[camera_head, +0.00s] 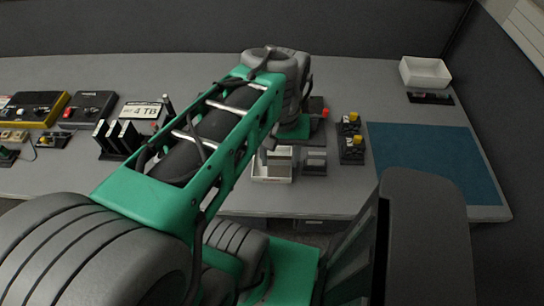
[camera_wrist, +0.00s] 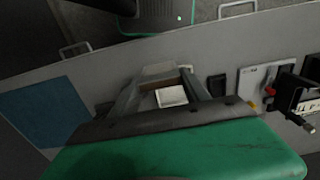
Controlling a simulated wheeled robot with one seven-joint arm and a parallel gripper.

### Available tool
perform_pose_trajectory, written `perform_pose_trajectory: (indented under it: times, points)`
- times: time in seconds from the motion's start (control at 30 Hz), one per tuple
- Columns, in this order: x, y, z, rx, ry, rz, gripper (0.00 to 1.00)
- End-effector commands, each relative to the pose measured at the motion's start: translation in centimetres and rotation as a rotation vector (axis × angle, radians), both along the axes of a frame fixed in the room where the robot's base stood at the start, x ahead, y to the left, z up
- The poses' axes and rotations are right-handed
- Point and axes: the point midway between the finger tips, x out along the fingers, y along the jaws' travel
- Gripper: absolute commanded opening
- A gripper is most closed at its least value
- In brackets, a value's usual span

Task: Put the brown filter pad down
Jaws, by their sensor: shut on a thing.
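My gripper (camera_wrist: 160,76) is seen from behind in the wrist view, its two fingers reaching away from the green wrist body. The fingers are shut on the brown filter pad (camera_wrist: 158,84), which shows only as a thin brownish band between the fingertips. In the head view the white tray (camera_head: 262,174) stands near the table's front edge, partly behind my arm. My arm hides most of the gripper there, and I cannot make out the pad clearly.
A blue mat (camera_head: 435,160) covers the table's right side. Black holders with yellow tops (camera_head: 352,148) stand left of it. A dark grey block (camera_head: 314,160) is beside the tray. An empty-looking white bin (camera_head: 425,74) is at the back right. Several devices and a "4 TB" sign (camera_head: 142,112) are at left.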

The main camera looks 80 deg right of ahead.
Motion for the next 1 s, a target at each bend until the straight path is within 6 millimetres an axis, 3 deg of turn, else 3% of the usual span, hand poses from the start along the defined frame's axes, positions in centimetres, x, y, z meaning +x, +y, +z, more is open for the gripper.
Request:
perform_pose_trajectory:
  times: [0.2, 0.4, 0.57, 0.73, 1.0]
  points:
    - [2.7, -5.8, -2.6, 0.007, 0.001, 0.005, 0.15]
    - [4.0, -8.8, -7.0, 0.005, 0.000, 0.001, 0.15]
    - [4.5, -10.1, -8.6, 0.003, 0.001, 0.002, 0.15]
    - [4.5, -10.1, -11.4, 0.002, 0.000, 0.000, 0.15]
    - [4.5, -10.1, -11.7, -0.001, 0.000, 0.000, 0.15]
